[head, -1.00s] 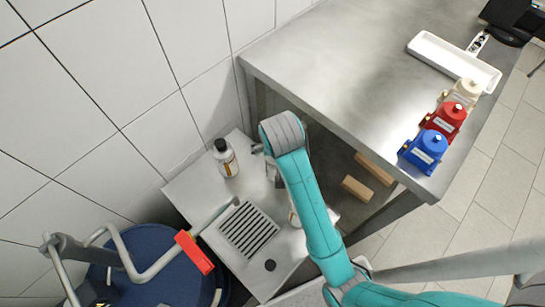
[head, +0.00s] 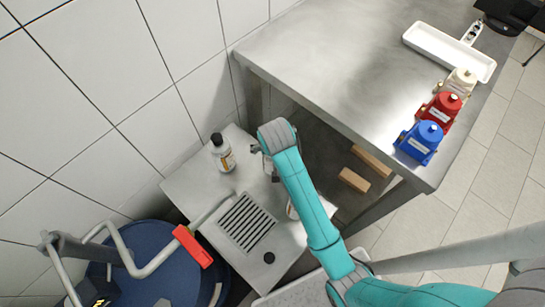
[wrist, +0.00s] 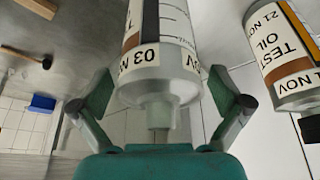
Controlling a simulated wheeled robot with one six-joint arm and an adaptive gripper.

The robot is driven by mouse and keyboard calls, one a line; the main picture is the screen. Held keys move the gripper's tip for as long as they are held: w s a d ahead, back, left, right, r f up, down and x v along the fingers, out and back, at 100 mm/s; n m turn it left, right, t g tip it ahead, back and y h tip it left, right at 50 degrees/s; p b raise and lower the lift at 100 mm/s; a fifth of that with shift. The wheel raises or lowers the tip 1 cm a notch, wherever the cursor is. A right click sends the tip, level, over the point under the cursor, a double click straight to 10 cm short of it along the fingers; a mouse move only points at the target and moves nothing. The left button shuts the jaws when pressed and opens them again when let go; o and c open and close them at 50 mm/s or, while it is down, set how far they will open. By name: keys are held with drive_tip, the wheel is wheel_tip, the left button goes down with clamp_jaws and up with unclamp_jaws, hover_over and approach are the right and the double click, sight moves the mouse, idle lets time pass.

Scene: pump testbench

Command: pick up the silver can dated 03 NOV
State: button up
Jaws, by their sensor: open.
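The silver can (wrist: 158,88) shows large in the wrist view, its label reading 03 NOV and its narrow neck pointing toward my gripper's palm. My gripper (wrist: 160,100) is open, with one finger on each side of the can's shoulder. I cannot tell whether either finger touches it. In the head view my arm hides most of the gripper and the can. A second can (wrist: 290,100), labelled TEST OIL 21 NOV, stands to the right in the wrist view, apart from my fingers.
A white bottle with a black cap (head: 222,153) stands on the small side table (head: 190,183), beside a grilled drain (head: 247,222). A red-handled pipe (head: 193,247) reaches over its edge. The higher metal bench (head: 340,65) holds blue (head: 419,143), red (head: 440,108) and beige (head: 459,82) pumps.

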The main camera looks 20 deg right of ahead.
drive_tip(key=c, duration=1.9)
drive_tip(key=shift+r, duration=0.1)
